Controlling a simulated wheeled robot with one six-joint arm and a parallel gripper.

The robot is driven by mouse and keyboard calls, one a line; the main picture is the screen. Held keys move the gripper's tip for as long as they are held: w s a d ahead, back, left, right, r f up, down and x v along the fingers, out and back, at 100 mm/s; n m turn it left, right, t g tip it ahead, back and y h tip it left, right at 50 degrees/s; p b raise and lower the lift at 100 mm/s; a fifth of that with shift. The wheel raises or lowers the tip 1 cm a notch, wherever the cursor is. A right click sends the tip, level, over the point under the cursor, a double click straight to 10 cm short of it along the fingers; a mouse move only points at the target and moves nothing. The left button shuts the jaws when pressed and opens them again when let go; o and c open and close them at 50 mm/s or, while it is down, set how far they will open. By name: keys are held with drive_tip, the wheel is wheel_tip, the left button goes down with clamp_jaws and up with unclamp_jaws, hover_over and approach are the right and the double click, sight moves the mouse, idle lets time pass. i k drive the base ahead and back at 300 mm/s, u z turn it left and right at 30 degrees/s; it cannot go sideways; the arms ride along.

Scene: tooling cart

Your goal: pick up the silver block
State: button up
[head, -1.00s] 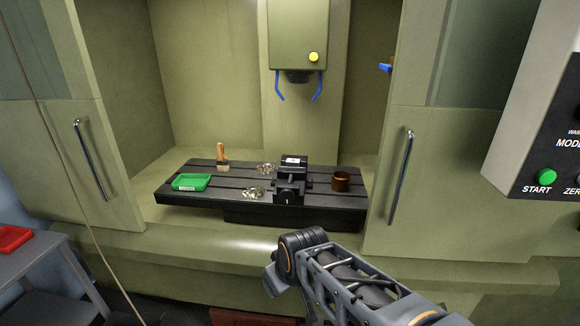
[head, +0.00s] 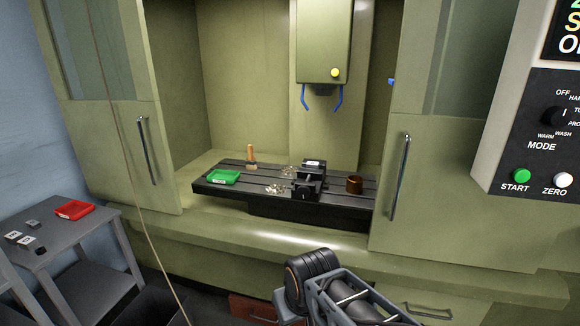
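Several small blocks lie on the grey tooling cart (head: 88,235) at the left of the head view. Two blocks with pale tops, a left one (head: 14,237) and a right one (head: 28,241), sit near each other. A dark grey block (head: 33,224) lies behind them and a black piece (head: 40,251) lies in front. They are too small to tell for sure which is silver. A pale-topped piece (head: 313,163) also shows in the black vise (head: 309,186) on the machine table. Part of my arm shows at the bottom; my gripper is out of view.
A red tray (head: 74,210) stands on the cart. The machine table (head: 225,192) holds a green tray (head: 223,177), a brush (head: 250,157), metal chips (head: 278,188) and a brown cup (head: 354,185). A control panel (head: 545,150) is at the right. A cable hangs at the left.

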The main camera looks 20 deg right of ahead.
sight(313, 165)
drive_tip(key=u, duration=0.5)
drive_tip(key=i, duration=1.55)
drive_tip(key=z, duration=0.95)
drive_tip(key=i, duration=0.4)
drive_tip(key=z, duration=0.3)
